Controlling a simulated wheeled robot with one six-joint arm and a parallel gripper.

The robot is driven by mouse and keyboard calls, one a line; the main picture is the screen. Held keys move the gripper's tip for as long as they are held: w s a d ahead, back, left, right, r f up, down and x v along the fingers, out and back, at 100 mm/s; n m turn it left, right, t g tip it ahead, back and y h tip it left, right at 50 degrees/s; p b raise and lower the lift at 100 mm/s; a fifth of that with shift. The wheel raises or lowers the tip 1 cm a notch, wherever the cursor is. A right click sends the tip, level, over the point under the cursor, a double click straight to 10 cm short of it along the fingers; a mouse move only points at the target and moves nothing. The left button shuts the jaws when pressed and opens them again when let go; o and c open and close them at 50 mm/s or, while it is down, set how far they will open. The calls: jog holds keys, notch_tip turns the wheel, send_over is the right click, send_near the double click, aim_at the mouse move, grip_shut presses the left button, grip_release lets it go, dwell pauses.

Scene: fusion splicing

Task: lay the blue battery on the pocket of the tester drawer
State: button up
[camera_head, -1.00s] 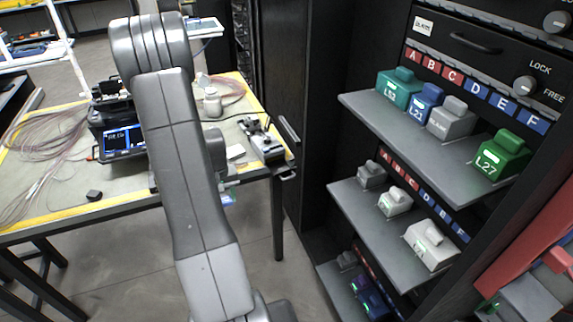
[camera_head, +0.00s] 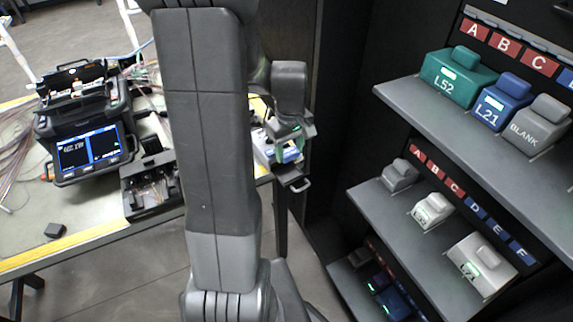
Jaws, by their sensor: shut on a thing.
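My gripper (camera_head: 290,140) points down at the table's right edge. It is shut on a blue-and-white block (camera_head: 289,154), the blue battery as far as I can see; its lower part and label are hard to make out. Below and slightly in front of it, the dark tester drawer (camera_head: 290,177) with a grey handle juts past the table edge. The battery looks above or just behind the drawer; I cannot tell whether they touch. The drawer's pocket is not clearly visible. My arm hides part of the tester's surroundings.
The battery rack's upper shelf (camera_head: 440,113) holds a teal L52 block (camera_head: 455,80), a blue L21 block (camera_head: 503,103) and a grey BLANK block (camera_head: 540,127). Lower shelves hold more blocks. A splicer with a lit screen (camera_head: 88,150) and a dark tray (camera_head: 150,185) stand left of my arm.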

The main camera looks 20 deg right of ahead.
aim_at(289, 174)
jog(key=shift+f, duration=3.45)
jog(key=shift+f, duration=0.2)
jog(key=o, duration=1)
notch_tip(289, 174, up, 12)
jog(key=shift+r, duration=0.2)
